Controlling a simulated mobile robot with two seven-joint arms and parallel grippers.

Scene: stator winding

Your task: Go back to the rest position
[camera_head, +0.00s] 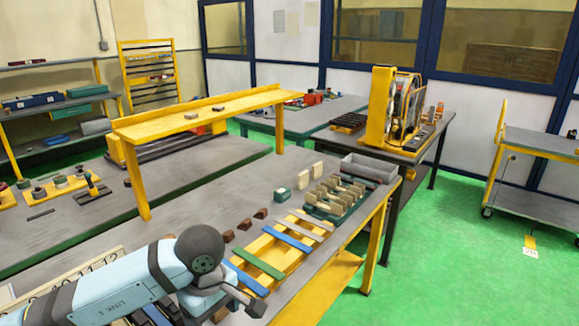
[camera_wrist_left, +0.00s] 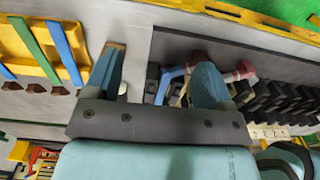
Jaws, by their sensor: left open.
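My left arm reaches in from the lower left of the head view, over the near workbench (camera_head: 215,190). Its gripper shows only partly there, low beside the yellow tray (camera_head: 268,255). In the left wrist view my left gripper (camera_wrist_left: 157,88) has its two blue fingers wide apart. No object is seen held between them. Behind the fingers lies a dark board (camera_wrist_left: 225,55) with a blue-handled tool (camera_wrist_left: 170,80), partly hidden by the gripper. My right gripper does not show.
The yellow tray holds blue, green and grey strips; brown blocks (camera_head: 245,224) lie along its edge. Farther along are a green rack (camera_head: 330,210) of tan pieces and a grey bin (camera_head: 370,168). A yellow raised shelf (camera_head: 200,112) spans the bench.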

